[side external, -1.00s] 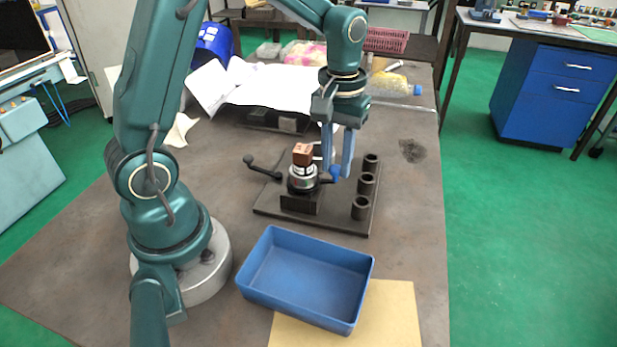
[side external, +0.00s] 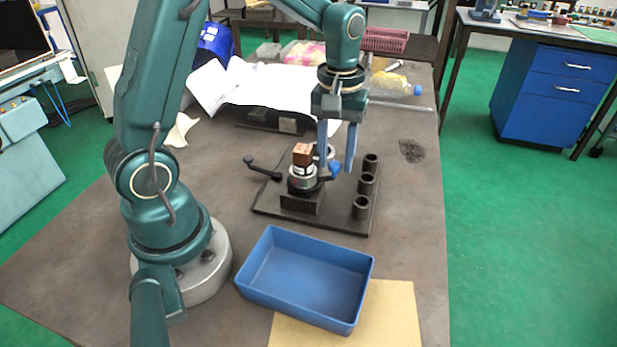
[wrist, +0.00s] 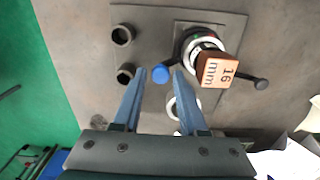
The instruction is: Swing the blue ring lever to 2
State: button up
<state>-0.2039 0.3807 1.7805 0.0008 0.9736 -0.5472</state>
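The blue ball knob (wrist: 160,74) of the lever sticks out from the side of the chuck (side external: 302,182); it also shows in the side view (side external: 336,168). A brown block (wrist: 220,72) marked "16 mm" sits on top of the chuck. The chuck has a white band (wrist: 203,45); its markings are too small to read. My gripper (wrist: 159,71) is open and points down, with the blue knob between its fingertips in the wrist view. I cannot tell whether the fingers touch it.
A black-knobbed lever (side external: 249,160) sticks out opposite the blue one. Black cups (side external: 361,207) stand in a row on the dark base plate (side external: 340,222). A white ring (wrist: 183,107) lies near the chuck. An empty blue tray (side external: 262,300) stands in front.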

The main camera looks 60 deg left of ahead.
aim_at(336, 164)
jog(key=shift+r, duration=2.55)
jog(key=shift+d+r, duration=0.1)
jog(key=shift+r, duration=0.2)
jog(key=s+d+r+m+t, duration=0.1)
jog(key=s+d+m+t, duration=0.1)
jog(key=s+m, duration=0.2)
jog(key=s+d+r+m+t, duration=0.1)
jog(key=s+d+m+t, duration=0.2)
jog(key=s, duration=0.5)
jog(key=shift+s+d+r+m+t, duration=0.25)
jog(key=shift+m+t, duration=0.05)
jog(key=shift+m, duration=0.5)
